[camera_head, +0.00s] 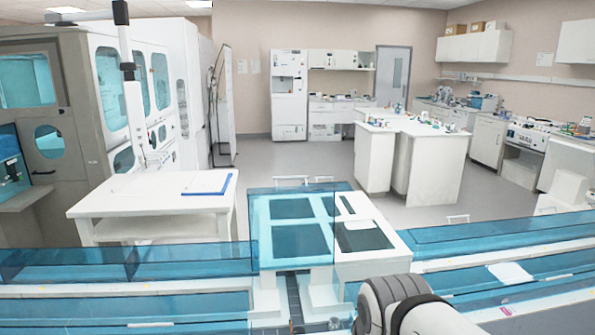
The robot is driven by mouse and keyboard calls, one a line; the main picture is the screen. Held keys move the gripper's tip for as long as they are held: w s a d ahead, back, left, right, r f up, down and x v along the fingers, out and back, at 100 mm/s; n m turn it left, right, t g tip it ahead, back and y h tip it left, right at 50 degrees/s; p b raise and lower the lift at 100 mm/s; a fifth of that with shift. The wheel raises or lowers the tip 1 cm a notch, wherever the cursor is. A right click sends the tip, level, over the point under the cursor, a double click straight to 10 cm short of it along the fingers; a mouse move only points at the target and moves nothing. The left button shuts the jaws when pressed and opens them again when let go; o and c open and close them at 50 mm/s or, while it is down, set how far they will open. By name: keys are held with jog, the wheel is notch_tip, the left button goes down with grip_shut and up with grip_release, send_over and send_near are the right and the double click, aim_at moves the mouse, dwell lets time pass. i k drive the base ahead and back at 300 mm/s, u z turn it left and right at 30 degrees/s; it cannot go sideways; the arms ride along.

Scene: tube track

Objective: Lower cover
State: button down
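A blue see-through cover panel (300,215) shows at the middle of the track, over the left part of a white frame (385,262) with dark rectangular openings. I cannot tell clearly whether this panel stands up or lies flat. Long blue see-through covers line the track to the left (190,263) and to the right (500,236). A rounded grey and white part of my arm shows at the bottom, just in front of the white frame. My gripper is outside the view, and so is anything it may hold.
A white table (150,207) with a blue-edged clipboard (208,184) stands behind the track at left, beside a large grey cabinet (75,130). A white lab island (410,155) stands farther back. Grey floor lies open between them. A small white sheet (510,273) lies on the right track section.

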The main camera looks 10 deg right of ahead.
aim_at(265, 191)
jog(key=u, duration=0.05)
jog(key=i, duration=1)
jog(key=z, duration=0.05)
